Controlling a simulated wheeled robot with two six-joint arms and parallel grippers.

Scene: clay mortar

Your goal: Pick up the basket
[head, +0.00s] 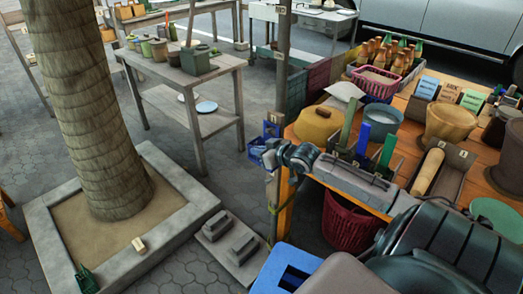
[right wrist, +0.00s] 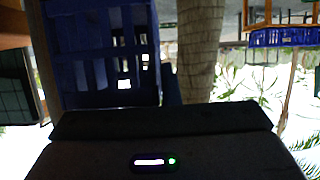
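A small blue basket (head: 257,152) shows in the head view beside the post, left of the table's near corner. My right arm reaches in from the lower right over the table's edge. The right gripper (head: 284,157) is dark, at the post and just right of the blue basket. I cannot tell whether they touch. In the right wrist view a blue lattice basket (right wrist: 100,50) is close at the upper left, and a second blue basket (right wrist: 285,37) is farther off at the right. The fingers cannot be made out there. My left gripper is not in view.
A wooden table (head: 405,137) crowded with pots, cards and a pink basket (head: 375,84) fills the right. A dark red basket (head: 348,222) stands under it. A tree trunk (head: 85,105) in a stone planter (head: 180,175) is at left. Paving between the tables is partly clear.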

